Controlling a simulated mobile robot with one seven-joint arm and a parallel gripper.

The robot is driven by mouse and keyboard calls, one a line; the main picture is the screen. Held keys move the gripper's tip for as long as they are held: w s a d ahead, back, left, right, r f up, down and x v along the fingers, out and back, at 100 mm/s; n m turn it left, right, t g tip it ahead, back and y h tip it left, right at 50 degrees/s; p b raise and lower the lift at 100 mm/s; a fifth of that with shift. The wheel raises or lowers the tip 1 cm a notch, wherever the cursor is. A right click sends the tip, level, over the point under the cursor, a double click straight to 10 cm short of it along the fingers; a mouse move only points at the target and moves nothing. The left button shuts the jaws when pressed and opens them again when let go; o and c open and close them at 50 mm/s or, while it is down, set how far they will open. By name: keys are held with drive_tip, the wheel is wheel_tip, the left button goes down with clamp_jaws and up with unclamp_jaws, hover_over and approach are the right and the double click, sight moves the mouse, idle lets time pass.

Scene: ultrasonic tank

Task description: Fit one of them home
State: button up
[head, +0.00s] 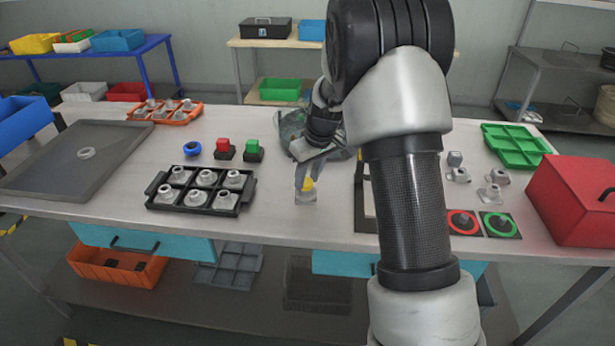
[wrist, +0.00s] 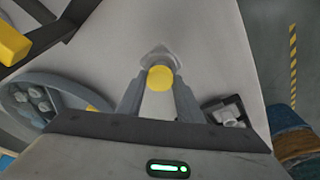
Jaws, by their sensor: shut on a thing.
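My gripper (head: 307,183) is shut on a grey fitting with a yellow round top (head: 306,198), low over the middle of the table. In the wrist view the fitting's yellow top (wrist: 160,78) is between the fingertips, with its grey base beyond. I cannot tell whether the base touches the table. A black tray (head: 191,208) to the left holds several grey fittings; its corner shows in the wrist view (wrist: 211,106). An orange tray (head: 181,121) at the back left holds more. An empty green compartment tray (head: 519,148) lies at the right.
A round basin (wrist: 75,88) with grey pieces is close behind my gripper. A dark-edged frame (head: 366,212) is partly hidden by my arm. Red (head: 225,149), green (head: 253,150) and blue items stand behind the black tray. A red box (head: 575,200) is at the right.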

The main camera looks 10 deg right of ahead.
drive_tip(key=shift+s, duration=0.1)
drive_tip(key=shift+d+f+b, duration=0.1)
drive_tip(key=shift+f+b, duration=0.8)
drive_tip(key=shift+b, duration=0.3)
idle(3.8)
drive_tip(key=o, duration=1.1)
drive_tip(key=shift+r, duration=0.1)
drive_tip(key=p+v, duration=0.1)
drive_tip(key=v, duration=1.6)
drive_tip(key=shift+r, duration=0.1)
